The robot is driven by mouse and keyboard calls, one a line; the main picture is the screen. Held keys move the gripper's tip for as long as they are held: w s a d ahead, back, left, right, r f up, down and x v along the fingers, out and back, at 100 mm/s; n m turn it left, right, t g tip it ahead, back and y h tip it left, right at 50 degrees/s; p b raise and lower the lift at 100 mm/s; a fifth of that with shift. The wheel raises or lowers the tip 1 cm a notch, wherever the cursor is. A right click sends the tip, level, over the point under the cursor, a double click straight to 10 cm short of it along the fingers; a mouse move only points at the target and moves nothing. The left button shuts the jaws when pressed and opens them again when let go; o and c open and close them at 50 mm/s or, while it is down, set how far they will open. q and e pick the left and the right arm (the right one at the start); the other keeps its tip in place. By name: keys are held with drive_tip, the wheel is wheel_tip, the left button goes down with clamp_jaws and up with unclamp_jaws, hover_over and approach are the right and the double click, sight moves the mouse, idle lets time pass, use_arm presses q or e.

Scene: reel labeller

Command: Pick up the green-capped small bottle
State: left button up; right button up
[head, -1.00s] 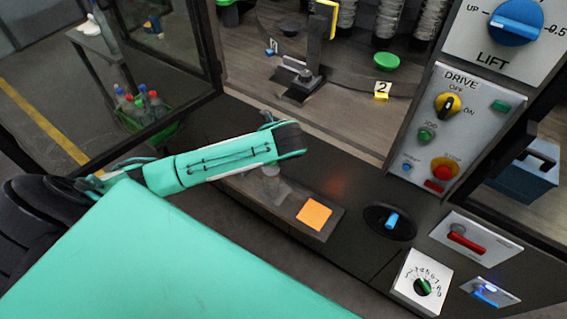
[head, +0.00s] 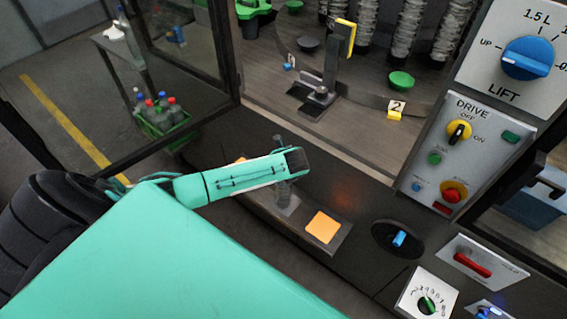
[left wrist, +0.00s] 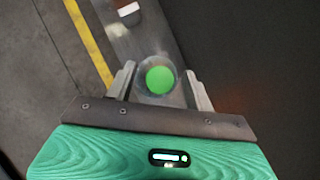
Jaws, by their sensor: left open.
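The green-capped small bottle (left wrist: 160,80) shows from above in the left wrist view, its round green cap facing the camera. A clear rim shows around the cap. My left gripper (left wrist: 161,75) is open, with one finger on each side of the bottle; whether either touches it, I cannot tell. In the head view my left gripper (head: 284,188) points down over a narrow ledge, and the wrist covers the bottle's cap. My right gripper is in neither view.
The ledge (head: 262,211) carries an orange square (head: 323,227) to the right of the gripper. A blue-handled knob (head: 399,238) and the drive panel (head: 466,150) stand further right. A green crate (head: 165,122) of bottles stands at left behind a framed clear panel.

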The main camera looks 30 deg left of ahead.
use_arm(q)
drive_tip(key=shift+w+a+f, duration=0.1)
drive_tip(key=shift+a+f, duration=0.1)
drive_tip(key=shift+f, duration=0.2)
clamp_jaws()
